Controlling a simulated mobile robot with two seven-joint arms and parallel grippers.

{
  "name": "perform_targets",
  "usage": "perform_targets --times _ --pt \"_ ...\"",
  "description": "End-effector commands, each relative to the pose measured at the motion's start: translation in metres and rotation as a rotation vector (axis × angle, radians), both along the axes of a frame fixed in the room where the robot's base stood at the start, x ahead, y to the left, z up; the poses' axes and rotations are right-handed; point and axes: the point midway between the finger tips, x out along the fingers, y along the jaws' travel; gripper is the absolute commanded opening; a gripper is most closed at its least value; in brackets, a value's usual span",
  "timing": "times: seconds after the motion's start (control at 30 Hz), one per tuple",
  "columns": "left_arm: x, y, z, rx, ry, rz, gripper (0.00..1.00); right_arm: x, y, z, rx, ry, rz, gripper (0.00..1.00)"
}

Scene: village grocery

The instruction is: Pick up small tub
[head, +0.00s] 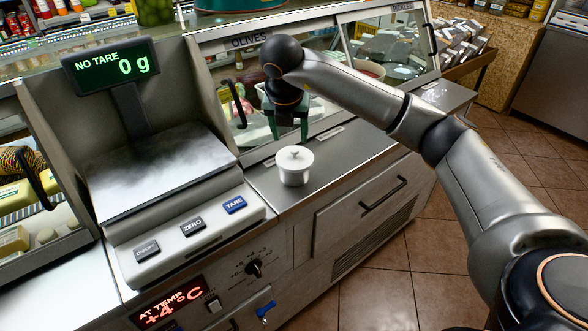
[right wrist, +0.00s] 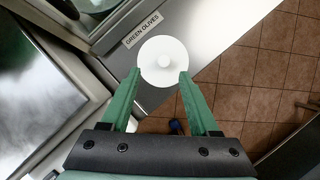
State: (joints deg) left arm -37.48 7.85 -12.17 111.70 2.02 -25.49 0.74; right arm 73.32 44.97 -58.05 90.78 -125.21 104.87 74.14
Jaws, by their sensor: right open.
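The small tub (head: 295,168) is white and round, with a lid and a small knob. It stands upright on the steel counter beside the scale. My right gripper (head: 289,128) is open and points down, behind and above the tub in the head view. In the right wrist view the tub's lid (right wrist: 163,62) shows from above, just beyond and between the two green fingertips (right wrist: 160,76). I cannot tell whether a finger touches it. My left gripper is not in view.
A scale (head: 160,180) with a display reading 0 g stands left of the tub. Glass cases labelled olives (head: 250,40) rise behind the counter. The steel counter (head: 350,150) right of the tub is clear. A drawer handle (head: 384,193) is below.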

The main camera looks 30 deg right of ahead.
Motion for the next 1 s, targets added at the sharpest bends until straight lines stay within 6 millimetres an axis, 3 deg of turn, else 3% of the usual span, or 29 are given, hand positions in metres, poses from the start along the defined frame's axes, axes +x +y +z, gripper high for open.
perform_targets --times 0.4,0.7,1.0 --pt "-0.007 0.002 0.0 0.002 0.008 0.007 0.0 0.009 -0.018 -0.045 0.0 0.001 0.0 0.61" --pt "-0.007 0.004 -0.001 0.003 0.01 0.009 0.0 0.011 -0.019 -0.052 0.0 0.0 0.002 0.61" --pt "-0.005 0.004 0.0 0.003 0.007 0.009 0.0 0.011 -0.019 -0.051 0.0 0.0 0.002 0.3"
